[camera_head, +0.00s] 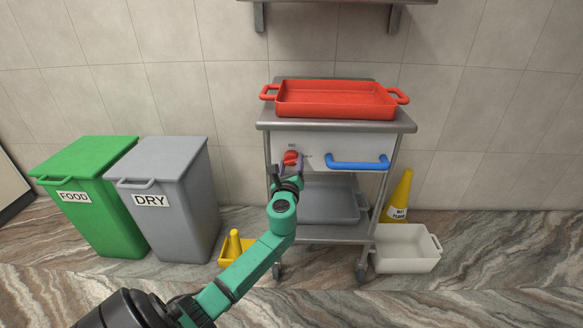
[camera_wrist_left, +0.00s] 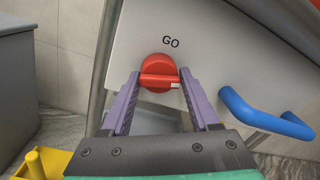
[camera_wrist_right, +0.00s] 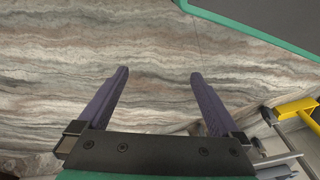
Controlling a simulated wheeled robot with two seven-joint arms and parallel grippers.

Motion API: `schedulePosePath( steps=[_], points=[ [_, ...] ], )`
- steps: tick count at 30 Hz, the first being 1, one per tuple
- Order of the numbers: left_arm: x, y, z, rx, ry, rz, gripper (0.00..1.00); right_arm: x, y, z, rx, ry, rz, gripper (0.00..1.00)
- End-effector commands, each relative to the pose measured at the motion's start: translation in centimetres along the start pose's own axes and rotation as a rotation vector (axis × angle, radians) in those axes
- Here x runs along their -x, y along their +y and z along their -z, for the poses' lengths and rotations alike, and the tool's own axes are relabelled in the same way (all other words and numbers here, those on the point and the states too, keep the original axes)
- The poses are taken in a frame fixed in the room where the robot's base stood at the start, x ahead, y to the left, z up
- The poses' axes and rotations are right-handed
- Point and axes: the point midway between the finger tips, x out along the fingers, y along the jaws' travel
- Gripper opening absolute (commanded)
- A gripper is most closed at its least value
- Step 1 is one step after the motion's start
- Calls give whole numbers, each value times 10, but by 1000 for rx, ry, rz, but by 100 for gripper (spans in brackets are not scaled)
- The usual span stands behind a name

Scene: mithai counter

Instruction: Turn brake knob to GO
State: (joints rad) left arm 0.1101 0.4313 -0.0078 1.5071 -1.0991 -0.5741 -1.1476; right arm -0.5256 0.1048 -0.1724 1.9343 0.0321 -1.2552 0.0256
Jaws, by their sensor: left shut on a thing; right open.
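The red brake knob (camera_head: 291,157) is on the pale front panel of the steel cart (camera_head: 335,126), left of the blue handle (camera_head: 357,164). In the left wrist view the round knob (camera_wrist_left: 158,66) has a raised grip bar with a white mark at its right end. The word GO (camera_wrist_left: 171,42) is printed above the knob, so the mark does not point at it. My left gripper (camera_wrist_left: 159,77) is shut on the knob's bar, one purple finger at each end. My right gripper (camera_wrist_right: 159,75) is open and empty above the marbled floor; it is outside the head view.
A red tray (camera_head: 338,101) sits on the cart top, and a grey bin (camera_head: 334,205) on its lower shelf. Green (camera_head: 88,196) and grey (camera_head: 170,200) bins stand left. A white crate (camera_head: 407,249) and a yellow cone (camera_head: 400,190) are at right.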

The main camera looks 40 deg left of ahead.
Motion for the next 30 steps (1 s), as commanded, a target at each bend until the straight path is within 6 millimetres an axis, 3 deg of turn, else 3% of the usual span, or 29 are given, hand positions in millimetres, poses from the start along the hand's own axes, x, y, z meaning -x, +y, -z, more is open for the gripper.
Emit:
schedulePosePath(
  steps=[8, 17, 21, 30],
  points=[
    [0, 4, 6, 262, -12, -3, 6, 40, -7, 9, 11, 17, 18, 100],
    [0, 3, 7, 547, -28, -1, 6, 92, -12, 6, 27, 32, 35, 100],
    [0, 3, 8, 680, -35, 0, 6, 64, -29, 24, 53, 142, 76, 100],
    [0, 2, 8, 961, -52, 2, 6, 26, -66, 54, 78, 372, 170, 100]
  ],
)
